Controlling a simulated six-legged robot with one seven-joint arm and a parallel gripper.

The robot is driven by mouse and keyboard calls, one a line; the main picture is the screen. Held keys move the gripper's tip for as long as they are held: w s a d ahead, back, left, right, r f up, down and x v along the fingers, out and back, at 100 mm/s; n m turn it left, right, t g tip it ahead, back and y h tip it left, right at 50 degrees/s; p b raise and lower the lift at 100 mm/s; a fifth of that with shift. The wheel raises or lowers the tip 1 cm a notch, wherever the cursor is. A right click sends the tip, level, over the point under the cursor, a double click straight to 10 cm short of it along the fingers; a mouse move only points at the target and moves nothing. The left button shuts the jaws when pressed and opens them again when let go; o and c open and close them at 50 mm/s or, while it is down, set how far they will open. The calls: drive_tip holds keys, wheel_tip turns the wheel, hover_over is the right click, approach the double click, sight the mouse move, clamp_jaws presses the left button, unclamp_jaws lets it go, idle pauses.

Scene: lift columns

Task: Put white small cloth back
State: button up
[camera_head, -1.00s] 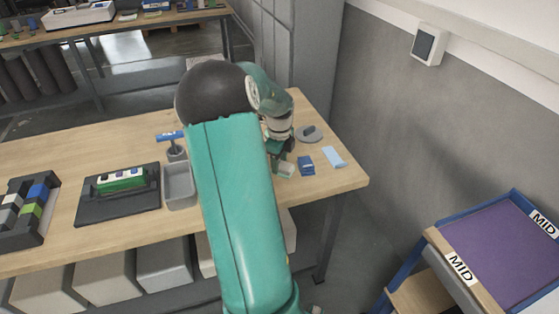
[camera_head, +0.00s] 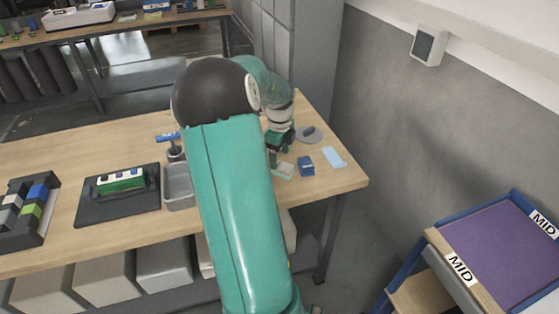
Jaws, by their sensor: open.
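A small whitish item (camera_head: 285,170), which may be the white small cloth, lies on the workbench (camera_head: 345,179) near its front right part. It is too small to make out clearly. My gripper (camera_head: 274,158) is open just behind and left of it, pointing down close to the bench. My arm hides part of the bench, and I cannot tell whether the fingers touch the item. A light blue flat cloth (camera_head: 333,157) lies farther right.
A blue block (camera_head: 306,166) sits between the whitish item and the light blue cloth. A grey round object (camera_head: 309,135) is behind. A grey bin (camera_head: 179,187) and a black tray (camera_head: 117,195) stand left. A purple-topped cart (camera_head: 500,250) is at lower right.

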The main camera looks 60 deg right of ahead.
sight(279, 166)
wheel_tip(279, 166, up, 9)
drive_tip(key=shift+f, duration=0.1)
drive_tip(key=w+a+r+n+t, duration=0.1)
drive_tip(key=w+a+r+n, duration=0.2)
drive_tip(key=a+n, duration=0.45)
drive_tip(key=w+a+r+n+t, duration=0.15)
drive_tip(key=w+a+n, duration=0.3)
drive_tip(key=a, duration=0.65)
drive_tip(key=w+a+r+n+t, duration=0.1)
drive_tip(key=w+a+r+n, duration=0.2)
drive_tip(key=a+n, duration=0.5)
drive_tip(key=s+a+n+t, duration=0.1)
drive_tip(key=s+a+n, duration=0.3)
drive_tip(key=a+n, duration=0.4)
drive_tip(key=s+a+n+t, duration=0.1)
drive_tip(key=s+a+n, duration=0.2)
drive_tip(key=a+n, duration=0.5)
drive_tip(key=a, duration=0.6)
drive_tip(key=shift+s+a+r, duration=0.2)
drive_tip(key=shift+s+a, duration=0.1)
drive_tip(key=shift+s, duration=0.1)
